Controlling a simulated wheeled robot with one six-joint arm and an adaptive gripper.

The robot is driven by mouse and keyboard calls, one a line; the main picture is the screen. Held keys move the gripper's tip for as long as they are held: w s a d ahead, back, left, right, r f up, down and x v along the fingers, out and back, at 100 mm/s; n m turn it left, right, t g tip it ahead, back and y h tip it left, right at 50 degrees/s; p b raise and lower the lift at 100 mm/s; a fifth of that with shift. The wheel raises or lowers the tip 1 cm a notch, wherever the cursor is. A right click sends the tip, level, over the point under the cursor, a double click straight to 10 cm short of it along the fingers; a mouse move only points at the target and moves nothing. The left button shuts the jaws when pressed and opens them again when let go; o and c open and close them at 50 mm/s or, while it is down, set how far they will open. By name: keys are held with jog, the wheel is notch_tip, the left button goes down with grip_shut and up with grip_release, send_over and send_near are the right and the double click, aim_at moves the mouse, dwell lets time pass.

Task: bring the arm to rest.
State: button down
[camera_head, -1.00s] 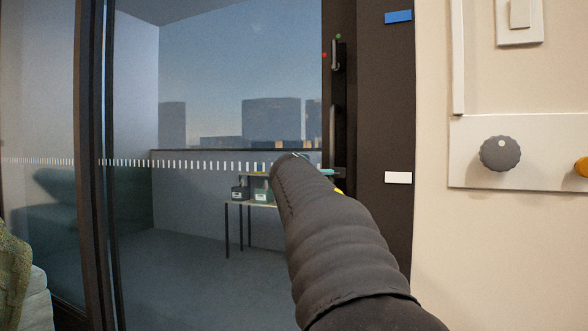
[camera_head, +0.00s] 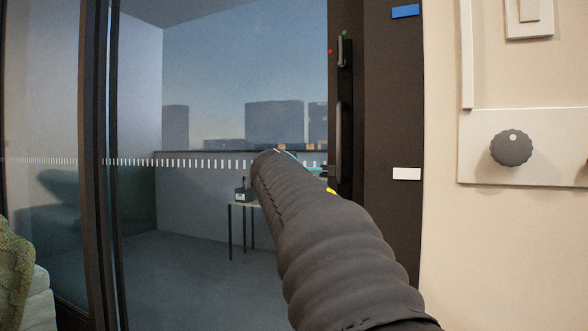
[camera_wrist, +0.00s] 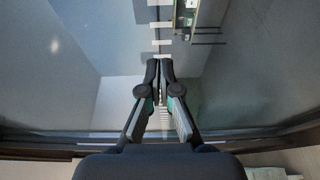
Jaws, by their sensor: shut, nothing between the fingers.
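My gripper (camera_wrist: 159,66) shows in the wrist view with its two dark fingers together and nothing between them. It points at the glass of the sliding door; I cannot tell how far from the glass the fingertips are. In the head view my arm, in a dark ribbed sleeve, reaches up from the lower right across the door, and it hides most of the gripper. The door handle (camera_head: 340,140) is a dark vertical bar on the door's right edge, just right of and above the arm's far end.
The glass door (camera_head: 215,90) has a row of white marks across it. Behind it stands a small table (camera_head: 240,205) with a box. To the right are a dark frame (camera_head: 390,110) and a pale wall with a grey knob (camera_head: 511,148). A green sofa (camera_head: 14,255) is at the lower left.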

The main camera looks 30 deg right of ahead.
jog(key=shift+v, duration=2.7)
jog(key=s+a+f+m+g+y+p, duration=0.1)
jog(key=s+a+f+m+g+y, duration=0.15)
jog(key=f, duration=0.45)
jog(key=s+a+f+m+g+y+p, duration=0.1)
jog(key=s+f+m+g, duration=0.15)
jog(key=f, duration=0.55)
jog(key=s+a+f+m+g+y, duration=0.1)
jog(key=s+a+f+m+y, duration=0.15)
jog(key=f, duration=0.45)
jog(key=s+a+f+m+g+y+p, duration=0.1)
jog(key=s+a+f+y+p, duration=0.2)
jog(key=s+a, duration=0.6)
jog(key=s+a+f+m+g+y+p, duration=0.1)
jog(key=s+a+f+p, duration=0.4)
jog(key=s+a, duration=0.5)
jog(key=shift+s+f+y+p, duration=0.35)
jog(key=shift+f+y, duration=0.1)
jog(key=shift+y, duration=0.45)
